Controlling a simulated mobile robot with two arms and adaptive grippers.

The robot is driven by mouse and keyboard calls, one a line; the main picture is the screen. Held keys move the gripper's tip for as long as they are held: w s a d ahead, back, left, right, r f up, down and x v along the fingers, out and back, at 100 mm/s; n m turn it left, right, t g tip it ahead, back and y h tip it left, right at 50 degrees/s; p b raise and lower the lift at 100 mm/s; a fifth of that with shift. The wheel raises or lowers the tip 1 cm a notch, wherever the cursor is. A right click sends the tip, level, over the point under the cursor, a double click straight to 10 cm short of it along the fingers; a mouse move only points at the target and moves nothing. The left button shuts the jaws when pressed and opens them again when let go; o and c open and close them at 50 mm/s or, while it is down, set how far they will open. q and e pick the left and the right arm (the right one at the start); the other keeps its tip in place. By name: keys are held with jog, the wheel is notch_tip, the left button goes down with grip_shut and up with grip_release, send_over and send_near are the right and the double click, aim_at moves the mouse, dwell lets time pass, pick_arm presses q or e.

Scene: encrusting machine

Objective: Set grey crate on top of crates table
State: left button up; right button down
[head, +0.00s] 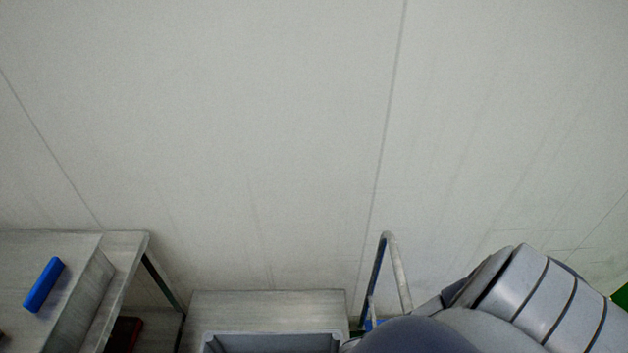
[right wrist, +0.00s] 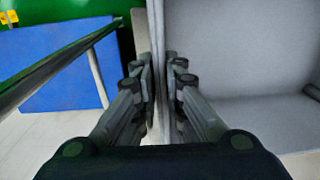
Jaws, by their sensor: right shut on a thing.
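The grey crate (head: 270,343) shows only by its upper rim at the bottom edge of the head view, in front of a pale table top (head: 270,306) that may be the crates table. In the right wrist view the grey crate (right wrist: 245,50) fills the right side, with its inside visible. My right gripper (right wrist: 161,75) is shut on the crate's wall, one finger on each side. In the head view my right arm comes in from the lower right, and its gripper is hidden. My left gripper is not in view. Whether the crate touches the table cannot be told.
A shelf unit (head: 130,245) with a blue object (head: 44,284) on top stands at the left. A blue and grey tubular handle (head: 391,265) rises right of the table. A blue panel (right wrist: 70,75) and green structure lie left of my right gripper. A wall stands behind.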

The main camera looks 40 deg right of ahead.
aim_at(322, 342)
jog(key=w+d+f+b, duration=0.2)
jog(key=w+b, duration=0.2)
jog(key=w, duration=0.3)
jog(key=w+d+f+b, duration=0.2)
jog(key=w+b, duration=0.2)
jog(key=w, duration=0.3)
jog(key=shift+w+d+f, duration=0.2)
jog(key=shift+d+f, duration=0.05)
jog(key=shift+f, duration=0.15)
jog(key=c, duration=2.1)
grip_release()
jog(key=shift+s+d+f, duration=0.1)
jog(key=shift+s+f, duration=0.1)
jog(key=o, duration=0.4)
jog(key=shift+r, duration=0.1)
